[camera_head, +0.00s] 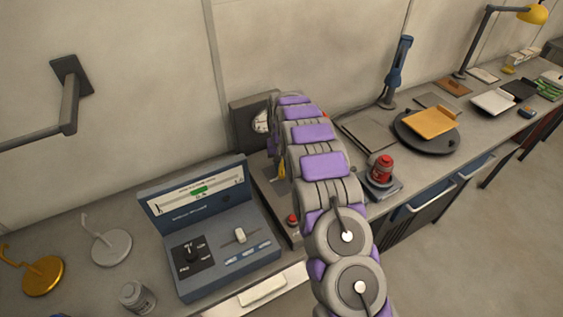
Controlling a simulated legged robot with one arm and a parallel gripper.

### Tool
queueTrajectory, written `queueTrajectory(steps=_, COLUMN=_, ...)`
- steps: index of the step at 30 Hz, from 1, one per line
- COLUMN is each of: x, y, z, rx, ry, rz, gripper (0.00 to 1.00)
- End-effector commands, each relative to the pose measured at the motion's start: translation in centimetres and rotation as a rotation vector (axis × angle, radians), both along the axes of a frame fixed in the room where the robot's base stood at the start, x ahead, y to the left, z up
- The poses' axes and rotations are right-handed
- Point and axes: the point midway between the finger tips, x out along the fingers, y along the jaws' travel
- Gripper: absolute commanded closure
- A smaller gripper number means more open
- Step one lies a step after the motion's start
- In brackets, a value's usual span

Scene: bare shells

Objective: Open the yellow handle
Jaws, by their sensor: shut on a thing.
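My arm reaches away from me, over the bench, to a dark box with a round white dial on the back wall. My gripper (276,154) is at its far end, left of the arm links and mostly hidden by them. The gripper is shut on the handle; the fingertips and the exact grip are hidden. How far the handle is turned cannot be told.
A blue console (215,235) with a raised lid stands left of the arm. A red button (292,220) and a red cylinder (381,170) are close to the arm. A dark round plate (440,143) lies further right. The floor at lower right is clear.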

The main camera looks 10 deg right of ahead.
Motion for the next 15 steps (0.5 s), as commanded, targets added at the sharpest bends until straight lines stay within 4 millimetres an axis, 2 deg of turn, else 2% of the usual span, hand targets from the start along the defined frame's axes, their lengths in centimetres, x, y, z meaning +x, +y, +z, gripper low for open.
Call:
queueTrajectory(steps=9, x=0.32, y=0.07, z=0.30, rx=0.000, ry=-0.011, rz=0.260, gripper=1.00)
queueTrajectory(steps=15, x=0.36, y=0.20, z=0.28, rx=0.000, ry=-0.012, rz=0.374, gripper=1.00)
